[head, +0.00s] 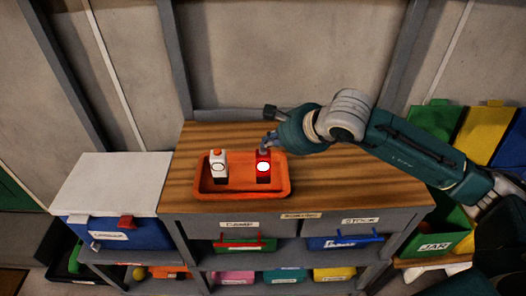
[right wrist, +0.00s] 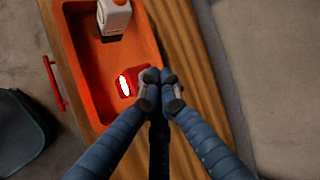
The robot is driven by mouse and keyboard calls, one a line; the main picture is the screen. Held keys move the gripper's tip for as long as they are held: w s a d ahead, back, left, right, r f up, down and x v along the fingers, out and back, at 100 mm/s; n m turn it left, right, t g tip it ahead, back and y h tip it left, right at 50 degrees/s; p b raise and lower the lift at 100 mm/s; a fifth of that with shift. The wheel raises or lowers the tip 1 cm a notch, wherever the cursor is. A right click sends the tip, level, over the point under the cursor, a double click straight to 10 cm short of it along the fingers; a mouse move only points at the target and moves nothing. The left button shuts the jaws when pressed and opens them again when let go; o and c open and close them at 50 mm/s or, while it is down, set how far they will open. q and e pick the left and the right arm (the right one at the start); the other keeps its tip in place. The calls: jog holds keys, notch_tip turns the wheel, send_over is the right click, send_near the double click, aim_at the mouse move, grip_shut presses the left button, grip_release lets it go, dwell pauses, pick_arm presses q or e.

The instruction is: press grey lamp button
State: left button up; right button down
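An orange tray (head: 216,194) on the wooden top holds two small lamp-like units. The left one is white (head: 219,168) with an orange button on top; it also shows in the right wrist view (right wrist: 113,17). The right one is red (head: 263,178) with a lit white round face; it also shows in the right wrist view (right wrist: 126,83). My right gripper (head: 267,145) is at the top of the red unit. In the right wrist view its fingertips (right wrist: 159,80) are together, with nothing seen between them. They cover the red unit's top, so no grey button shows clearly. Whether they touch it, I cannot tell. My left gripper is out of view.
The wooden bench top (head: 340,188) is clear to the right of the tray. A white-topped blue box (head: 115,185) stands at left. Coloured bins, including a green one marked JAR (head: 435,240), are at right. A wall rises behind the bench.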

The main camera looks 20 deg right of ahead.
jog(key=shift+f+b, duration=0.4)
jog(key=shift+b, duration=0.1)
dwell(0.8)
jog(key=shift+r, duration=0.8)
notch_tip(320, 180, up, 6)
jog(key=p, duration=0.3)
dwell(0.3)
dwell(0.4)
